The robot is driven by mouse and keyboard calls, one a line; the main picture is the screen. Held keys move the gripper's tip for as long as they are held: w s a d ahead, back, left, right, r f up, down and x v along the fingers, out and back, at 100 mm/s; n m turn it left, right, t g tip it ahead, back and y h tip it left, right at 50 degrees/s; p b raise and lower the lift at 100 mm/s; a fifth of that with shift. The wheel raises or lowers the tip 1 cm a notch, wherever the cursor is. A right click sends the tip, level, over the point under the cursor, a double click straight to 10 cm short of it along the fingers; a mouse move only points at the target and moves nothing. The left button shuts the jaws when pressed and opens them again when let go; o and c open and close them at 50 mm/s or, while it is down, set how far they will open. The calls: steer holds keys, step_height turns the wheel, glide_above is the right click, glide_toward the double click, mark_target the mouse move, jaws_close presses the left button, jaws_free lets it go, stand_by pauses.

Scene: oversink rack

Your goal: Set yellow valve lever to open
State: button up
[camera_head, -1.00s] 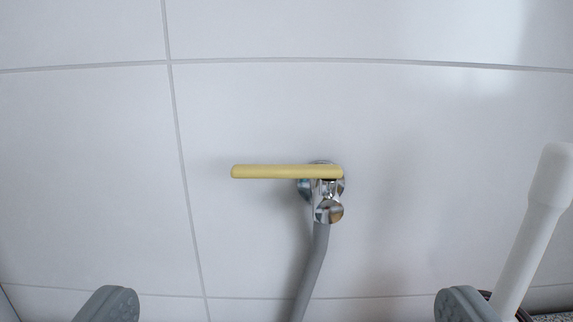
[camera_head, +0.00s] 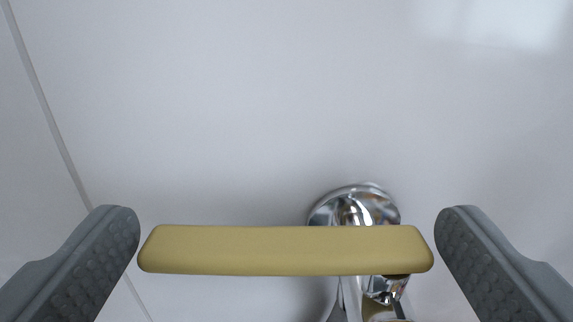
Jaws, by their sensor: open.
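The yellow valve lever (camera_head: 285,250) lies level across the picture, its free end to the left and its other end over the chrome valve (camera_head: 355,205) on the wall. My gripper (camera_head: 287,240) is open, with one grey finger just beyond each end of the lever. The lever spans most of the gap between the fingers. The lever hides part of the valve body, and the lower part of the valve is cut off by the bottom edge.
The white tiled wall (camera_head: 220,110) fills the background, with a grout line at the left. The wall above the lever is clear.

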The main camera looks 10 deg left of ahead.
steer(key=shift+w+a, duration=0.2)
steer(key=shift+w, duration=0.75)
steer(key=c, duration=1.2)
steer(key=shift+s+d+n+y, duration=0.15)
steer(key=shift+n+y, duration=0.35)
steer(key=shift+y, duration=0.3)
steer(key=n+g+y, duration=0.1)
steer(key=y, duration=0.1)
steer(key=s+n+g+y, duration=0.1)
steer(key=n+y, duration=0.1)
steer(key=n+g+y, duration=0.2)
steer(key=y, duration=0.1)
steer(key=shift+s+d, duration=0.15)
steer(key=shift+d, duration=0.25)
steer(key=n+g+y, duration=0.1)
steer(key=n+g, duration=0.1)
steer(key=d+n+g+y, duration=0.1)
steer(key=n+g+y, duration=0.1)
steer(key=g, duration=0.1)
steer(key=s+n+g+y, duration=0.1)
steer(key=g+y, duration=0.1)
steer(key=shift+d+n, duration=0.15)
steer(key=shift+n, duration=0.25)
steer(key=shift+s+g, duration=0.1)
steer(key=shift+g, duration=0.4)
